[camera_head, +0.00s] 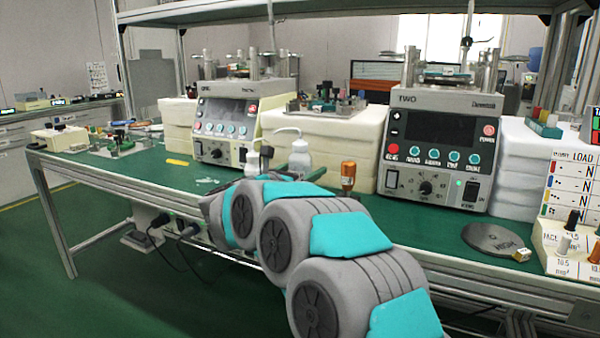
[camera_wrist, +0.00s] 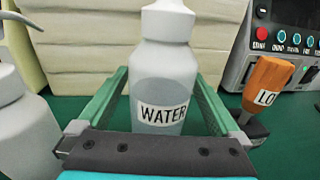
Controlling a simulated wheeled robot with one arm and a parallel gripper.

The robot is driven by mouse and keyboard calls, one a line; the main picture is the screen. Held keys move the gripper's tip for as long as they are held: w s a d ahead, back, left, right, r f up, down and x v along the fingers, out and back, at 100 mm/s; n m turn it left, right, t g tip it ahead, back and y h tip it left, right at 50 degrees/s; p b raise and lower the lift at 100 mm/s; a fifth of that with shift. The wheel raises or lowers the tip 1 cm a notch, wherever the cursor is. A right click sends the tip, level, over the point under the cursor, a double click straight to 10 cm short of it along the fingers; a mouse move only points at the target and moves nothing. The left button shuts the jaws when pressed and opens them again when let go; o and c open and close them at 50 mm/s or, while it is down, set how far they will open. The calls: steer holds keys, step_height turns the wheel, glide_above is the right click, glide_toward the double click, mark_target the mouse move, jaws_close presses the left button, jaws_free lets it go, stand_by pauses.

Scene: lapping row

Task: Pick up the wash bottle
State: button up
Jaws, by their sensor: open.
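A white, translucent wash bottle labelled WATER (camera_wrist: 165,85) stands upright in the wrist view, its top cut off by the frame. My gripper (camera_wrist: 161,78) is open, with one green finger on each side of this bottle. I cannot tell whether either finger touches it. In the head view a white bottle with a bent spout (camera_head: 300,159) stands behind my arm, its lower part hidden. A second white bottle (camera_wrist: 25,135) stands close on the left in the wrist view, cut by the frame.
An orange-handled tool (camera_wrist: 268,82) stands just right of the gripper; it also shows in the head view (camera_head: 348,178). Stacked white blocks (camera_wrist: 95,40) stand behind the bottle. Two control machines (camera_head: 437,145) flank the spot.

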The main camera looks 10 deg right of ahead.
steer(key=shift+w+d, duration=0.4)
jaws_close()
stand_by(0.6)
